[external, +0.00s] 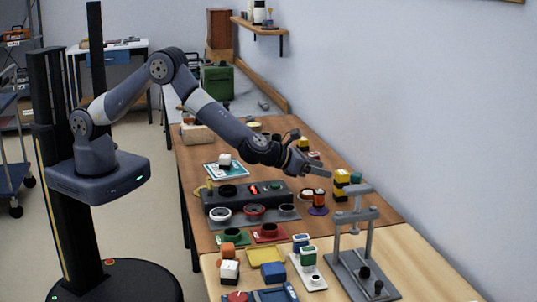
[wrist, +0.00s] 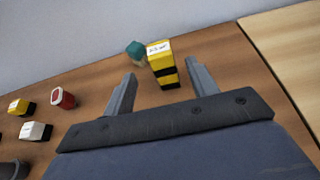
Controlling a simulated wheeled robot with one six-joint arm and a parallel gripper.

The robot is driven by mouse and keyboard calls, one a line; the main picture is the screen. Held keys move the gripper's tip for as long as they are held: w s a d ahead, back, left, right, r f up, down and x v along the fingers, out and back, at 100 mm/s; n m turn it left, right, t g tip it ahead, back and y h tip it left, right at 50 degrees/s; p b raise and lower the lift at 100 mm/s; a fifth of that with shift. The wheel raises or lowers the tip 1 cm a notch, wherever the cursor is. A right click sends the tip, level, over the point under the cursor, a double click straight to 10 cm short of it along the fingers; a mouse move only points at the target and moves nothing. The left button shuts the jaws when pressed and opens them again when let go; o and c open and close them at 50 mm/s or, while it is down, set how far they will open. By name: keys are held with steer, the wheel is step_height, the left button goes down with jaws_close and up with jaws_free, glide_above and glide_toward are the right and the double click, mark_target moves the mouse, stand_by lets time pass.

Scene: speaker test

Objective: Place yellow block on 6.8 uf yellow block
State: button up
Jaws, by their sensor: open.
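Two yellow blocks with black lower bands stand stacked; the upper yellow block (external: 342,176) rests on the lower yellow block (external: 341,191). In the wrist view the upper yellow block (wrist: 160,58) has a white label on top, its print too small to read surely, and the lower yellow block (wrist: 168,79) is under it. My gripper (external: 325,172) is open and empty, to the left of the stack in the external view. In the wrist view my gripper (wrist: 160,82) has its fingers apart, with the stack showing between and beyond the fingertips.
A teal block (wrist: 136,50) stands close beside the stack. A red block (wrist: 63,98), a white block (wrist: 36,131) and another yellow block (wrist: 21,106) lie to the left. A grey press stand (external: 358,245) stands nearer the camera. The wall runs behind.

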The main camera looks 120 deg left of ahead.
steer(key=shift+b+v, duration=0.35)
steer(key=shift+v, duration=1.5)
